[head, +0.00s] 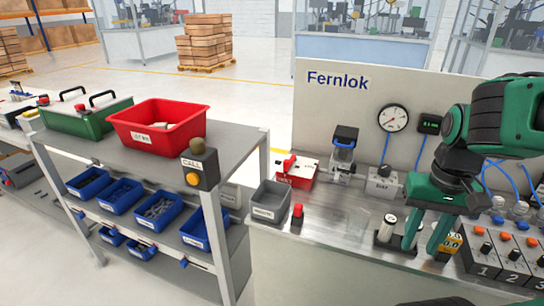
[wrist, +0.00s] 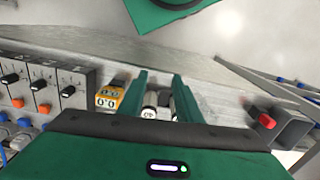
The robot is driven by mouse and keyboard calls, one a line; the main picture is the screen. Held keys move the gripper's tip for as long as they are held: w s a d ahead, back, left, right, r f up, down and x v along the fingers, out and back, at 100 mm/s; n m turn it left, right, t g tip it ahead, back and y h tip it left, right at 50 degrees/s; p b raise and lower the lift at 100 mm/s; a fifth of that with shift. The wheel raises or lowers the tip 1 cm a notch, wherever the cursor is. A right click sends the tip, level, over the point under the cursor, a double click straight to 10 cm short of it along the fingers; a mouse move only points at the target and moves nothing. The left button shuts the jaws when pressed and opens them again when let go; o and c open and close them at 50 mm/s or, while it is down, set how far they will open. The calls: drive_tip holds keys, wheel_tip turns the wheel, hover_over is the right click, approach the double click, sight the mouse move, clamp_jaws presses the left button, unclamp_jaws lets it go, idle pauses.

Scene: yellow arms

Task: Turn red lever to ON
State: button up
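My gripper (head: 425,240) is to the right and nearer the front, well apart from the lever. Its two green fingers point down and are spread open; in the wrist view a gap shows between the fingertips (wrist: 159,80). White-and-black cylinders (wrist: 151,104) show between the fingers there; I see no grip on them.
A white cylinder (head: 387,226), a yellow counter (head: 453,243) and switch boxes (head: 484,255) are near my gripper.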

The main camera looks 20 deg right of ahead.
drive_tip(key=shift+s+d, duration=0.1)
drive_tip(key=shift+d, duration=0.15)
drive_tip(key=shift+o, duration=0.6)
drive_tip(key=n+t, duration=0.5)
drive_tip(key=n, duration=0.3)
approach(287, 161)
drive_tip(key=x, duration=0.8)
drive_tip(key=shift+f, duration=0.2)
